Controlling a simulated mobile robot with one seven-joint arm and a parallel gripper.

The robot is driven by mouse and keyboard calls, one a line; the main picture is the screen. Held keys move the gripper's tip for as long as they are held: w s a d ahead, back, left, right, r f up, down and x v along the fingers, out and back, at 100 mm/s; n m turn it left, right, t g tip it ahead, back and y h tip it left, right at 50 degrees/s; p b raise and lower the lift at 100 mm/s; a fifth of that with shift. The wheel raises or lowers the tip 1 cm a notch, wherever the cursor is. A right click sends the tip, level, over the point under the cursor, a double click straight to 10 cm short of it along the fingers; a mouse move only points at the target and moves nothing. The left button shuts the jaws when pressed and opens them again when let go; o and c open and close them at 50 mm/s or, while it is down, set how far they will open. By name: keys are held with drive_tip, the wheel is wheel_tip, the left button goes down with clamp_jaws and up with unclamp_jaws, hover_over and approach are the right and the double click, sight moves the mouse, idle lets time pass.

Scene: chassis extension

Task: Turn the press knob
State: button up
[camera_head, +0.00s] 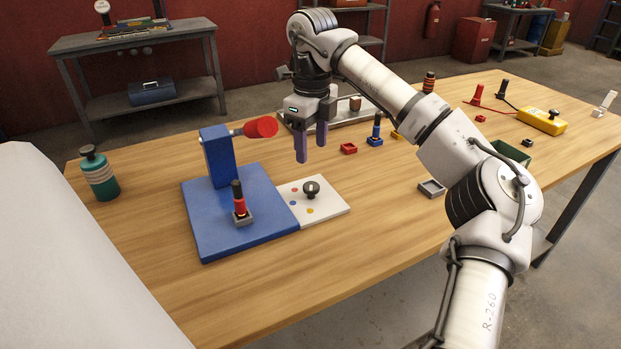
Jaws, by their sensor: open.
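A blue press (218,157) stands on a blue base plate (225,240) at the left of the table. A red cylindrical end (262,127) sits on a short rod at the press's upper right. A dark round knob (311,188) stands on a white plate (328,208) with coloured dots, joined to the right of the blue base. I cannot tell which of these is meant by the press knob. My gripper (312,147) is open and empty, with purple fingers pointing down. It appears above and behind the dark knob, right of the red end, touching neither.
A red and black peg (239,198) stands in a grey holder on the blue base. A green bottle (99,173) is at the left. Small coloured trays, pegs and a yellow box (541,121) are at the right. The table front is clear.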

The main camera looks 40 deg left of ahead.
sight(311, 186)
wheel_tip(311, 186, down, 10)
drive_tip(key=shift+r+p, duration=0.1)
drive_tip(key=shift+p, duration=0.3)
drive_tip(key=shift+c, duration=0.4)
drive_tip(key=c, duration=0.9)
